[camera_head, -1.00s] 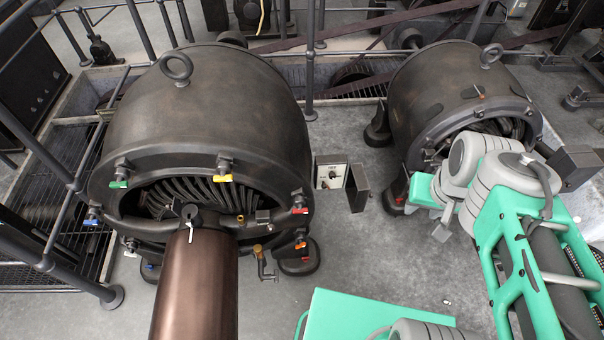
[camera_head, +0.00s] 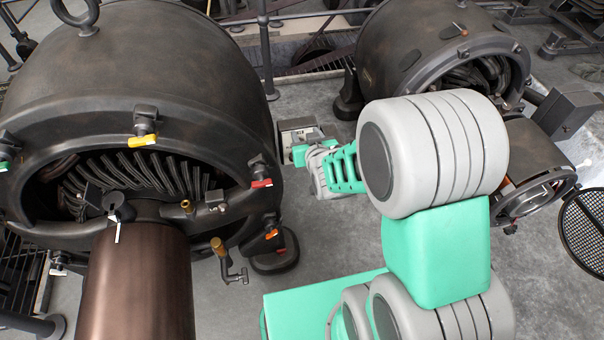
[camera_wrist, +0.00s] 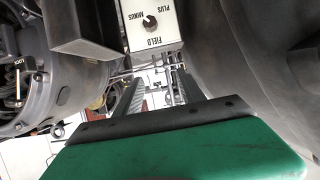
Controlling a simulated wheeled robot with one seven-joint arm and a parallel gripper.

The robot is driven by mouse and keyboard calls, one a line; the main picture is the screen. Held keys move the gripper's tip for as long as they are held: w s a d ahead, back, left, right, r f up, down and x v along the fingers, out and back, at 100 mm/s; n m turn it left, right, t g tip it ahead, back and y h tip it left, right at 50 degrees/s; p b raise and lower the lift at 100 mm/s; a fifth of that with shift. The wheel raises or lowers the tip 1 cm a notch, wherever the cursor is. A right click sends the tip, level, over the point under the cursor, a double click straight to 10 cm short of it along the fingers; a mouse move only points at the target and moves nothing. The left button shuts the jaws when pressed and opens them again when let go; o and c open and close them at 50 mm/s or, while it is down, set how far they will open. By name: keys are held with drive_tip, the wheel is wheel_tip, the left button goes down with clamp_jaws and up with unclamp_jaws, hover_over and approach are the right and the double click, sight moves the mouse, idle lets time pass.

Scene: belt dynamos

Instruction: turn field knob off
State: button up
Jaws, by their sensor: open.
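The field knob (camera_wrist: 149,21) is a small dark round knob on a white panel (camera_wrist: 163,38) in the wrist view. The panel reads FIELD, PLUS and MINUS, upside down in the picture. My gripper (camera_wrist: 157,76) is open and empty. Its two fingers point toward the panel's near edge, and the knob lies beyond them in the picture, apart from them. I cannot tell the knob's setting. In the head view the control box (camera_head: 296,124) stands between the two dynamos, and my gripper and wrist hide most of its front, including the knob.
A large dark dynamo (camera_head: 140,75) fills the left, with coloured taps on its rim. A smaller dynamo (camera_head: 405,45) stands at the right. In the wrist view a dark open box-like cover (camera_wrist: 85,30) lies close left of the panel. Grey floor (camera_head: 325,235) is clear between the machines.

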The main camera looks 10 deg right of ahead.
wheel_tip(320, 180, down, 12)
drive_tip(key=s+t+b, duration=0.1)
drive_tip(key=t+b, duration=0.3)
drive_tip(key=b, duration=0.3)
drive_tip(key=w+b, duration=0.1)
drive_tip(key=w, duration=0.5)
drive_tip(key=shift+w+d+t+b, duration=0.15)
drive_tip(key=shift+w+t+b, duration=0.15)
drive_tip(key=shift+w+b, duration=0.05)
drive_tip(key=shift+c, duration=0.6)
clamp_jaws()
